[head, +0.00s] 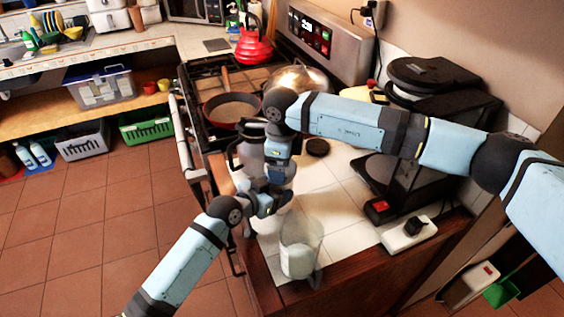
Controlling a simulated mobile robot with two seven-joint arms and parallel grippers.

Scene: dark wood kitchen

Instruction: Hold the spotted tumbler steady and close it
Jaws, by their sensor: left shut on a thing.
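My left gripper (272,203) comes in from the lower left at the near part of the tiled counter. It is shut on a pale upright vessel (288,172), which I take to be the tumbler. The two grippers hide much of it, and I cannot make out its spots. My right gripper (275,176) points down from above, at the upper part of this vessel and close over the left gripper. Its fingers are too small and overlapped to tell whether they are open or shut. I cannot see whether a lid is on the tumbler.
A clear glass container with white contents (300,262) stands near the counter's front edge. A dark round lid-like disc (317,147) lies on the tiles. A stove with a pan (232,110) is behind. A black appliance (385,178) and a white power strip (408,233) are at right.

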